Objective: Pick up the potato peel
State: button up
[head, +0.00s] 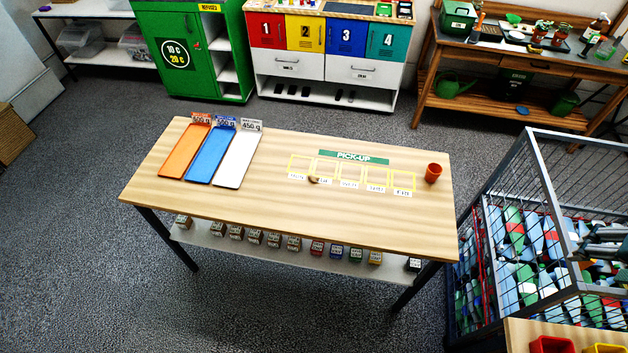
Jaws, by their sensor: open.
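A small brown piece (314,180), which looks like the potato peel, lies on the wooden table (300,215). It is at the lower edge of the yellow-outlined squares below the green PICK-UP sign (353,158), near the second square from the left. It is too small to make out its shape. My gripper cannot be made out in this view.
Orange (186,150), blue (210,155) and white (238,160) trays lie at the table's left. A reddish-brown cup (433,173) stands at its right. A wire cage (500,215) full of bottles stands to the right. The table's front is clear.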

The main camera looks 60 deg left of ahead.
jog(key=w+a+f+n+g+b, duration=0.15)
jog(key=w+a, duration=0.25)
jog(key=a, duration=0.6)
jog(key=w+a+f+n+g, duration=0.1)
jog(key=w+a+f, duration=0.15)
jog(key=a, duration=0.75)
jog(key=a+f+n, duration=0.1)
jog(key=a+f, duration=0.3)
jog(key=a, duration=0.6)
jog(key=a+f+n, duration=0.1)
jog(key=a+f, duration=0.2)
jog(key=a, duration=0.7)
jog(key=n+g+h+b, duration=0.1)
jog(key=n+g+b, duration=0.1)
jog(key=n+g, duration=0.15)
send_near(313, 178)
jog(key=shift+f+t, duration=0.2)
jog(key=shift+t, duration=0.1)
jog(key=shift+s+a+f, duration=0.15)
jog(key=shift+s+f, duration=0.05)
jog(key=shift+s, duration=0.05)
jog(key=shift+f, duration=0.1)
jog(key=shift+f, duration=1.2)
